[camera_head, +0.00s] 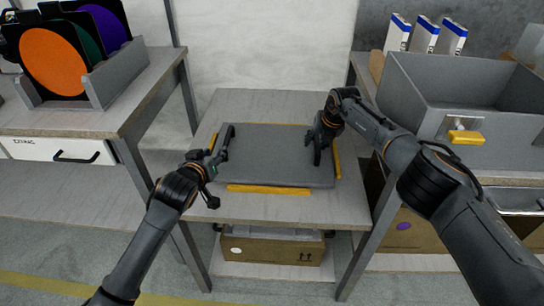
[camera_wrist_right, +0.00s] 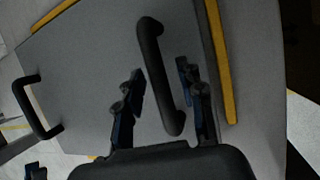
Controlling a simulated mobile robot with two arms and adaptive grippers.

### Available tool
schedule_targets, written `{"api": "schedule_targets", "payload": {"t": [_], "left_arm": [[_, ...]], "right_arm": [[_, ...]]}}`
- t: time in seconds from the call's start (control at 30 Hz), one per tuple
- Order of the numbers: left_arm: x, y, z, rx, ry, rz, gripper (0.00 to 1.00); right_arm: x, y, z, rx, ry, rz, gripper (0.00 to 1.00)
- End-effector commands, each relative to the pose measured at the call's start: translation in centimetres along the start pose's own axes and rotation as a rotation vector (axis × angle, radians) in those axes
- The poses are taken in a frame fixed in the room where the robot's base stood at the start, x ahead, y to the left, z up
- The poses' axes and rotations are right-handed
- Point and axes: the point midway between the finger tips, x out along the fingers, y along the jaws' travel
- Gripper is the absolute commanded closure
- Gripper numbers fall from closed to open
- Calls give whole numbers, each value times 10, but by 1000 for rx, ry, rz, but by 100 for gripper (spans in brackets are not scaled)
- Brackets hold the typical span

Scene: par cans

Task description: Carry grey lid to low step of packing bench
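The grey lid (camera_head: 275,160) lies flat on the low step of the packing bench (camera_head: 330,207), between yellow strips. It has a black handle at each end. My right gripper (camera_head: 317,148) is above the right handle; in the right wrist view its open fingers (camera_wrist_right: 158,72) are on either side of that handle (camera_wrist_right: 158,85), with gaps showing. My left gripper (camera_head: 208,163) is beside the left handle (camera_head: 225,143), its fingers apart. The left handle (camera_wrist_right: 38,105) looks free in the right wrist view, with part of my left gripper (camera_wrist_right: 35,171) below it.
A grey open bin (camera_head: 450,90) with a yellow-handled latch stands on the right bench. Colour filter discs in a rack (camera_head: 130,75) stand on the left bench, above a white drawer (camera_head: 60,150). A cardboard box (camera_head: 270,247) sits on the shelf under the low step.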

Motion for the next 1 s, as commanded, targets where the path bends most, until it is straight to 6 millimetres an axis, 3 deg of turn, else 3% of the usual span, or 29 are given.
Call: {"api": "schedule_targets", "payload": {"t": [0.17,0.6,1.0], "left_arm": [[-3,0,0,0,-1,-1,62],[-2,0,0,0,0,0,62],[-2,0,0,0,0,0,62]], "right_arm": [[-15,3,7,-2,-4,1,62],[-83,18,35,-1,-2,0,62],[-91,20,38,0,0,0,62]]}}
